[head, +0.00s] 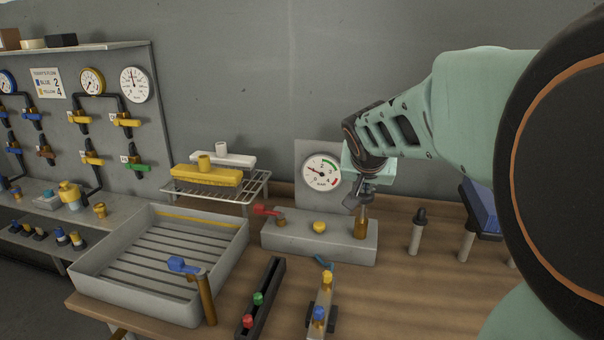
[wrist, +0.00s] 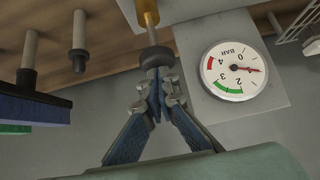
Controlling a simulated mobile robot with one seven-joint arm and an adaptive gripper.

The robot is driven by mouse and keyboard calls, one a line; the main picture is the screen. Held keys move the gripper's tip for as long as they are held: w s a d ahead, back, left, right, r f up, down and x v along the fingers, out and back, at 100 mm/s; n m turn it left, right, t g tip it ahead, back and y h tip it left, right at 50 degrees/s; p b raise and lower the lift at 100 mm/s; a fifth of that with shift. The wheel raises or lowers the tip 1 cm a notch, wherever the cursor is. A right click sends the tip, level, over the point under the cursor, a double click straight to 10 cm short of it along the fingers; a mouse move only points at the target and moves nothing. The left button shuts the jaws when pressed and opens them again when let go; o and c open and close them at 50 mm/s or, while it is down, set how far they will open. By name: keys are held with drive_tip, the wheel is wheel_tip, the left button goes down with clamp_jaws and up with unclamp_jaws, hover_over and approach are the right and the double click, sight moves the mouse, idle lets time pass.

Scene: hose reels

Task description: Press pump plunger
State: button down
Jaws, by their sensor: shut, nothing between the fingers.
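The pump is a grey block (head: 300,232) on the wooden bench, with a brass cylinder (head: 361,226) at its right end. In the wrist view, which is upside down, the plunger's dark round knob (wrist: 157,57) sits on a thin metal rod coming out of the brass cylinder (wrist: 147,12). A length of rod shows between knob and cylinder. My gripper (head: 358,198) is above the cylinder, pointing down. Its shut, empty fingertips (wrist: 157,80) are right at the top of the knob; I cannot tell whether they touch. In the head view the gripper mostly hides the knob.
A pressure gauge (head: 321,173) stands behind the pump; in the wrist view its needle is near 1. A red lever (head: 268,210) and yellow button (head: 320,227) are on the block. Grey posts (head: 416,232) stand right, a slatted tray (head: 160,262) left.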

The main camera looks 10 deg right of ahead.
sight(364, 202)
drive_tip(key=shift+f+b, duration=2.3)
drive_tip(key=shift+b, duration=0.05)
drive_tip(key=shift+s, duration=0.1)
